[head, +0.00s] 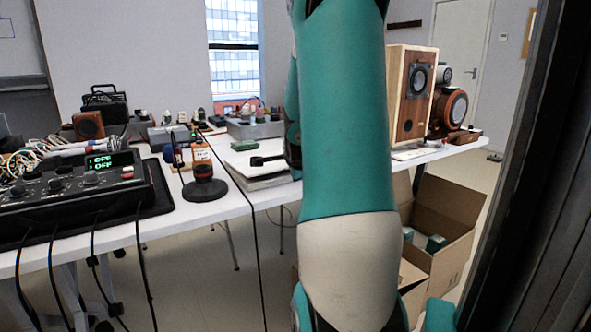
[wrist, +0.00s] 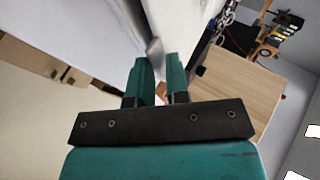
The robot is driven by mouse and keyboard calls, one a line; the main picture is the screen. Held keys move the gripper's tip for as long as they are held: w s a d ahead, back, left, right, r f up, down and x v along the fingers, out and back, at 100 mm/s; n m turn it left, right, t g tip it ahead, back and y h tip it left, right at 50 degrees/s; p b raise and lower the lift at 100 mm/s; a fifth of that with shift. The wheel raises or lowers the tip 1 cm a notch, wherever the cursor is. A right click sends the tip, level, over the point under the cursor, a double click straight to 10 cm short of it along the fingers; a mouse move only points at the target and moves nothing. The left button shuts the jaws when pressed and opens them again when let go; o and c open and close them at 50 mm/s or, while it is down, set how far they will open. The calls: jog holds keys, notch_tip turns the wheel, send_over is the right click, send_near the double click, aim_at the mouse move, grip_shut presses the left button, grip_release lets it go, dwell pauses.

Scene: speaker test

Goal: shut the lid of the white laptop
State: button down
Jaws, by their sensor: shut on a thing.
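My gripper (wrist: 158,66) shows in the wrist view, with its two teal fingers close together. A thin pale piece, which looks like the edge of the white laptop lid (wrist: 154,46), is between the fingertips. White surfaces fill the upper left of that view, and I cannot tell clearly where lid and table part. In the head view my own teal arm hides the gripper and most of the laptop. A flat white piece with small marks (head: 408,154) shows just right of the arm on the table; I cannot tell whether it is the laptop.
A wooden speaker (head: 409,95) stands right of my arm; a wooden panel (wrist: 236,88) is near the gripper. A pale slab (head: 265,178) with a black item lies left of the arm. A mixer (head: 75,195) fills the table's left. A cardboard box (head: 450,225) is below right.

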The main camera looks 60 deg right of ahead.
jog(key=shift+f, duration=0.15)
dwell(0.3)
jog(key=c, duration=1.3)
grip_release()
